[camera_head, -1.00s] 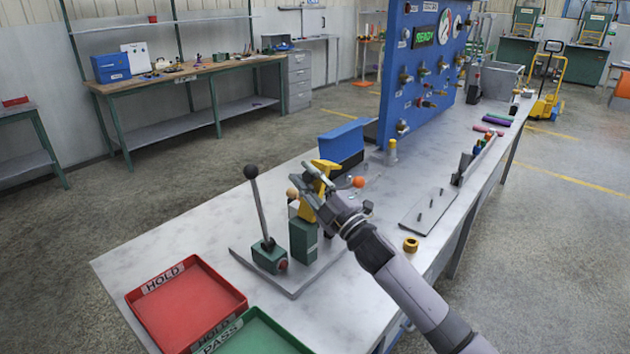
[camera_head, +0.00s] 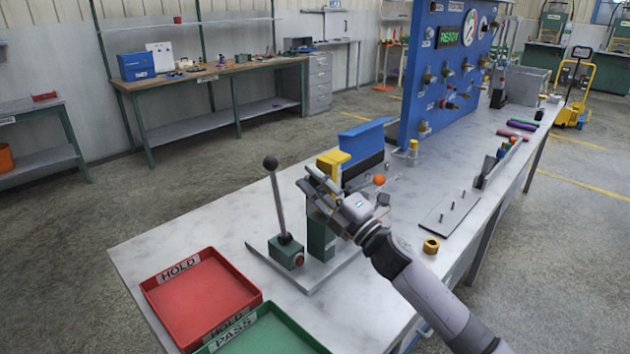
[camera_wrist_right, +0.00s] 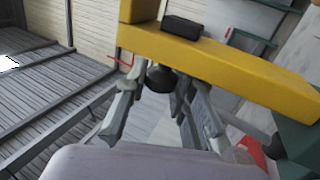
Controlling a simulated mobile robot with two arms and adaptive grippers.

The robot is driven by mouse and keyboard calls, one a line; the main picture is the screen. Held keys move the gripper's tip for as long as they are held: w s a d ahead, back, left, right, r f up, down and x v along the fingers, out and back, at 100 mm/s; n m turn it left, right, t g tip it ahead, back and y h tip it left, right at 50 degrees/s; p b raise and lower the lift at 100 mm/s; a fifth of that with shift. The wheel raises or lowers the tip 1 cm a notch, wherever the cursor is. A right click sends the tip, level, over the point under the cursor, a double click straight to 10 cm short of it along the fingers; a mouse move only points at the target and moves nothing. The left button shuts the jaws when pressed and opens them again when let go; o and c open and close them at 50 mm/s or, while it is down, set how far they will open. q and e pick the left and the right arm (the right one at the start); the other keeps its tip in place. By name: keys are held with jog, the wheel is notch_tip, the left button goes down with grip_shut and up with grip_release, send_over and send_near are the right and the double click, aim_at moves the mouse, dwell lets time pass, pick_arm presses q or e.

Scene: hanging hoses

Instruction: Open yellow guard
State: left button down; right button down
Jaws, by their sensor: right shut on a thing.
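The yellow guard (camera_head: 334,160) stands by the green block (camera_head: 321,235) on a grey base plate. Its lower part is hidden behind my right gripper (camera_head: 314,188). In the right wrist view the guard (camera_wrist_right: 225,67) crosses the top as a thick yellow bar with a small black block on it. A dark ball (camera_wrist_right: 160,78) shows between the fingers. My left gripper is not in view.
A lever with a black knob (camera_head: 270,162) rises just left of the gripper. A blue block (camera_head: 366,140) and an orange ball (camera_head: 379,180) lie behind it. A red tray (camera_head: 205,300) and a green tray (camera_head: 265,335) are at the front left. A brass ring (camera_head: 431,245) lies right.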

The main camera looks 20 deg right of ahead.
jog(key=shift+f, duration=0.15)
jog(key=c, duration=1.4)
grip_release()
jog(key=shift+s, duration=0.1)
jog(key=v, duration=1.1)
jog(key=shift+s+d, duration=0.2)
jog(key=shift+s, duration=0.2)
